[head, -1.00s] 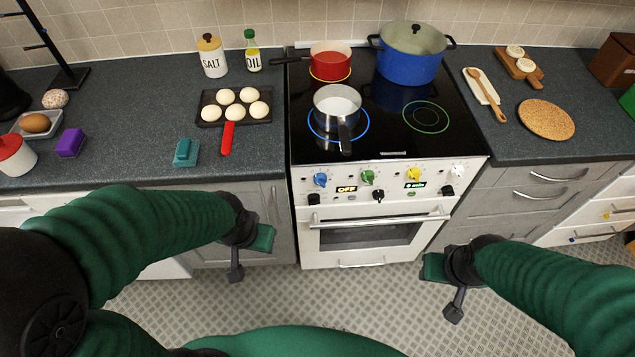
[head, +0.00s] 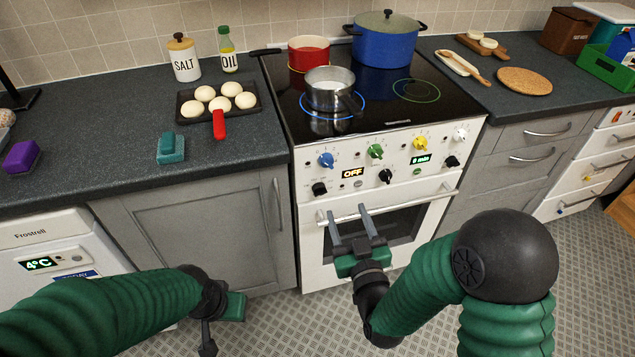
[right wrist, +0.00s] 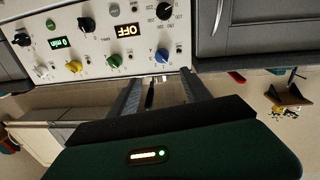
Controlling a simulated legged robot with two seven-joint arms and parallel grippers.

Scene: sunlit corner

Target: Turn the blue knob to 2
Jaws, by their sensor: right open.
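The blue knob (head: 326,160) is on the left of the stove's white front panel, above a black knob. It also shows in the right wrist view (right wrist: 162,55), beyond the fingertips. My right gripper (head: 348,212) is open and empty in front of the oven door, below the blue knob and apart from it. Its two fingers point up toward the panel. My left gripper (head: 212,330) is low in front of the grey cabinet, away from the stove; its jaw opening is unclear. The numbers around the knob are too small to read in the head view.
Green (head: 375,152), yellow (head: 420,143) and white (head: 460,135) knobs line the panel, with black knobs below. The oven handle (head: 400,207) crosses below them. A steel pot (head: 330,95) stands inside a lit blue ring. The display (head: 353,174) reads OFF.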

